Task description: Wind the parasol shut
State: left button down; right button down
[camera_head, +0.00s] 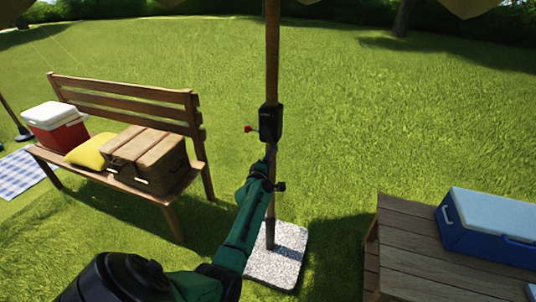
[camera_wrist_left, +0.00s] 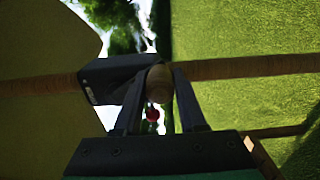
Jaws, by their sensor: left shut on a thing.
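The parasol pole (camera_head: 272,55) stands upright in the middle of the head view, with a black crank housing (camera_head: 270,122) on it. A small red knob (camera_head: 248,128) sticks out to the left of the housing. Edges of the tan canopy (camera_head: 465,7) show at the top corners. My left gripper (camera_head: 269,152) is at the housing's lower end. In the left wrist view, its fingers (camera_wrist_left: 158,92) are closed on a rounded tan crank knob (camera_wrist_left: 159,82) beside the housing (camera_wrist_left: 108,78). The red knob (camera_wrist_left: 152,114) shows between the fingers. My right gripper is not in view.
The pole stands in a speckled base (camera_head: 285,262) on grass. On the left, a wooden bench (camera_head: 190,178) holds a red cooler (camera_head: 55,126), a yellow cushion (camera_head: 88,150) and a wicker basket (camera_head: 148,160). On the right, a wooden table (camera_head: 410,250) holds a blue cooler (camera_head: 490,232).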

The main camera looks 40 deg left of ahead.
pick_arm(q)
jog(key=w+d+r+p, duration=0.2)
jog(key=d+r+p, duration=0.2)
jog(key=r+p, duration=0.4)
jog(key=s+a+r+p, duration=0.3)
jog(key=a+r+p, duration=0.2)
jog(key=a+r, duration=0.25)
jog(key=s+a+f+b, duration=0.3)
jog(key=a+f+b, duration=0.65)
jog(key=b, duration=0.65)
jog(key=w+d+f, duration=0.2)
jog(key=d+f, duration=0.5)
jog(key=d, duration=0.2)
jog(key=shift+w+f+b, duration=0.2)
jog(key=shift+w+b, duration=0.05)
jog(key=shift+b, duration=0.1)
jog(key=shift+c, duration=2)
grip_release()
